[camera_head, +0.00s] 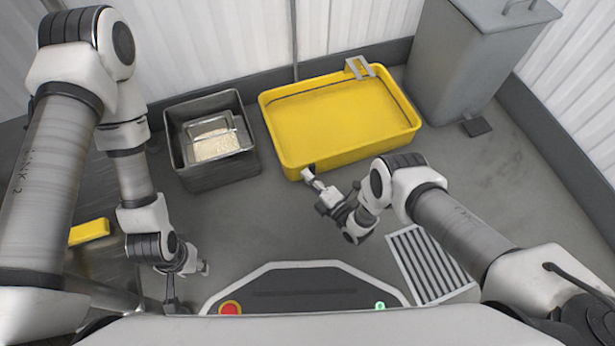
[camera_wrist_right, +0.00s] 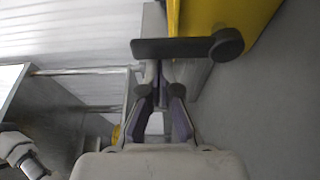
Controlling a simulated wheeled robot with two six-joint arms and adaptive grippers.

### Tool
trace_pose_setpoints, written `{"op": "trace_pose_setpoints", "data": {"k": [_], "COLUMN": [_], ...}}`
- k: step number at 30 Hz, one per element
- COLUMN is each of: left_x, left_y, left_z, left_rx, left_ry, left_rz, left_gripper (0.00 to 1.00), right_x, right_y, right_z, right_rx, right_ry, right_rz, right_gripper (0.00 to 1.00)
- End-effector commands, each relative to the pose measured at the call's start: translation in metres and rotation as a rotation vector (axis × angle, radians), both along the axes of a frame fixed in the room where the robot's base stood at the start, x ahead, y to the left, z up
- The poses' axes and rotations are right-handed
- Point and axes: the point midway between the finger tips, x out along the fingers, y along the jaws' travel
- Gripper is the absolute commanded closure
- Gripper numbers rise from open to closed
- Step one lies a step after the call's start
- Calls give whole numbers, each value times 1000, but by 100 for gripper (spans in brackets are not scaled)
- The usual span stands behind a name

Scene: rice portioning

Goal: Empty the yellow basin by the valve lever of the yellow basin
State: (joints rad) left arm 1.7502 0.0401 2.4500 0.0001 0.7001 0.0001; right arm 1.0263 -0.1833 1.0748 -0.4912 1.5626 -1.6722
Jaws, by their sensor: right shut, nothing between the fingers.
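The yellow basin (camera_head: 340,155) stands on the floor at the centre; whether it holds liquid is unclear. It also shows at the top of the right wrist view (camera_wrist_right: 215,14). The valve lever (camera_wrist_right: 170,48) is a dark bar with a round pivot, lying across the view beside the basin. My right gripper (camera_head: 317,185) is at the basin's front left corner. In the right wrist view its fingers (camera_wrist_right: 158,75) are shut and empty, with tips at the lever; contact is unclear. My left gripper (camera_head: 172,300) is low at the left, its jaws too small to read.
A grey metal bin (camera_head: 215,180) with a smaller tray of white grains (camera_head: 216,146) stands left of the basin. A tall grey bin (camera_head: 445,75) with a pedal stands right. A striped floor grate (camera_head: 425,262) lies front right. A yellow block (camera_head: 89,231) is at left.

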Motion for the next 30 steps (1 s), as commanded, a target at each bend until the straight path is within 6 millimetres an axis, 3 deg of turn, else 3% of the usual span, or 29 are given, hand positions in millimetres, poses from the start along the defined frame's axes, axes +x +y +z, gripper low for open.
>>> {"op": "trace_pose_setpoints", "data": {"k": [19, 30], "left_x": [0, 1], "left_y": [0, 0], "left_z": [-4, -11], "left_rx": [0, 0], "left_ry": [-1, -1], "left_rz": [1, 2], "left_gripper": [60, 60], "right_x": [2, 7], "right_y": [-6, -21], "right_z": [1, 2], "right_rx": [96, 255], "right_ry": [31, 81], "right_rz": [0, -2], "right_gripper": [100, 100]}}
